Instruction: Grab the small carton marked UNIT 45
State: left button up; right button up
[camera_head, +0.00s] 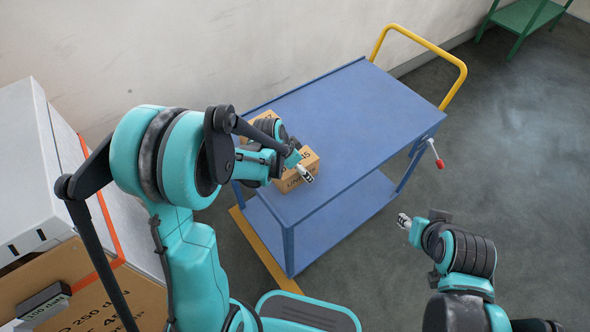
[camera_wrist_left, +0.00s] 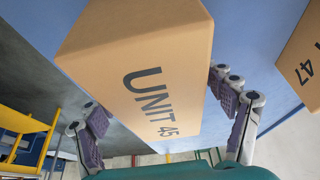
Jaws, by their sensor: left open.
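The small carton marked UNIT 45 is a tan box (camera_head: 290,184) near the front left edge of the blue cart's top. In the left wrist view the carton (camera_wrist_left: 140,75) fills the middle, its printed face towards the camera. My left gripper (camera_head: 305,173) is open at the carton. In the left wrist view the gripper (camera_wrist_left: 165,115) has one finger on each side of the carton, and I cannot tell whether they touch it. My right gripper (camera_head: 404,221) is off the cart's right side; its jaw opening is unclear.
A second carton, marked 47, (camera_wrist_left: 304,62) stands close by. The blue cart (camera_head: 350,110) has a yellow handle (camera_head: 448,60) and a lower shelf. Its top is clear to the right. Large boxes (camera_head: 35,150) stand at the left. A wall (camera_head: 200,50) runs behind the cart.

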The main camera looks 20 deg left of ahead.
pick_arm(q)
jog(key=c, duration=1.6)
jog(key=shift+r, duration=0.1)
